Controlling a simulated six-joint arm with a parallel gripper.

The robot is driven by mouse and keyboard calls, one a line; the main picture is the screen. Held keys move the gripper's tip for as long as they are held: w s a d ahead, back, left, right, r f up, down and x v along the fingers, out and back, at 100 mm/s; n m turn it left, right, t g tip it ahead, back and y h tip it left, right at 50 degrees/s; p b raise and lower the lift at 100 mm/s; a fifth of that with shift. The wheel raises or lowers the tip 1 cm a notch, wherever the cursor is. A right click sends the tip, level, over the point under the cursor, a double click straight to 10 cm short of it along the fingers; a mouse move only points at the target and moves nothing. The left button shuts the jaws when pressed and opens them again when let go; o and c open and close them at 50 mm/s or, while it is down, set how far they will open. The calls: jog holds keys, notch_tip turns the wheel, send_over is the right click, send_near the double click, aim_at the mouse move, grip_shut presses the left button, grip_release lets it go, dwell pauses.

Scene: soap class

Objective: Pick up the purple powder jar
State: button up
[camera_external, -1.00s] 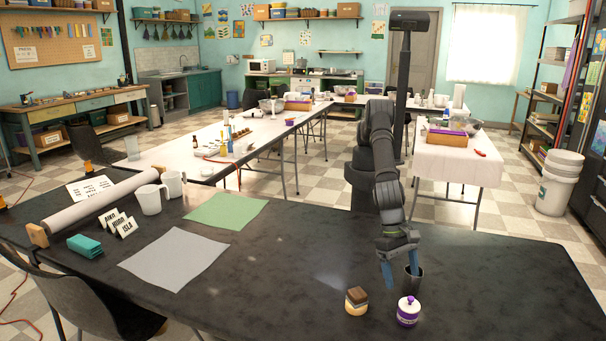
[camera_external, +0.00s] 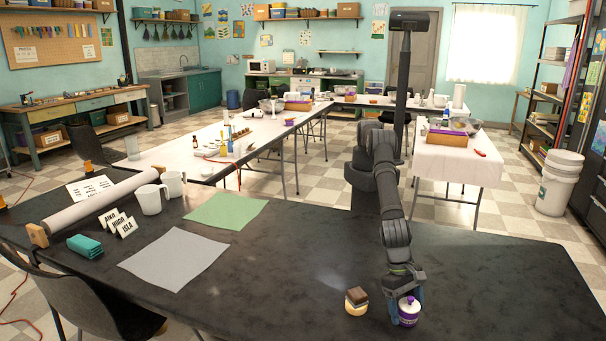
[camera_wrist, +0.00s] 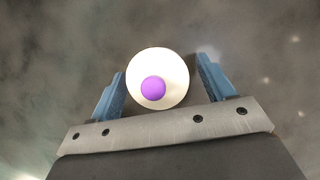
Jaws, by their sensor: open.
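The purple powder jar (camera_external: 408,314) stands upright on the dark table, with a white lid and a purple knob. In the wrist view its round white lid (camera_wrist: 170,92) and purple knob lie between my two blue fingers. My gripper (camera_external: 406,306) is open and low around the jar, one finger on each side. In the wrist view, gaps show between the lid and both fingers of my gripper (camera_wrist: 160,78). The jar's lower body is hidden in the wrist view by its lid.
A small jar with a brown lid (camera_external: 357,300) stands close to the left of the purple jar. A grey sheet (camera_external: 174,258) and a green sheet (camera_external: 226,210) lie farther left. The tabletop between them and the jars is clear.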

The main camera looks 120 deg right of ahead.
grip_shut()
dwell(0.4)
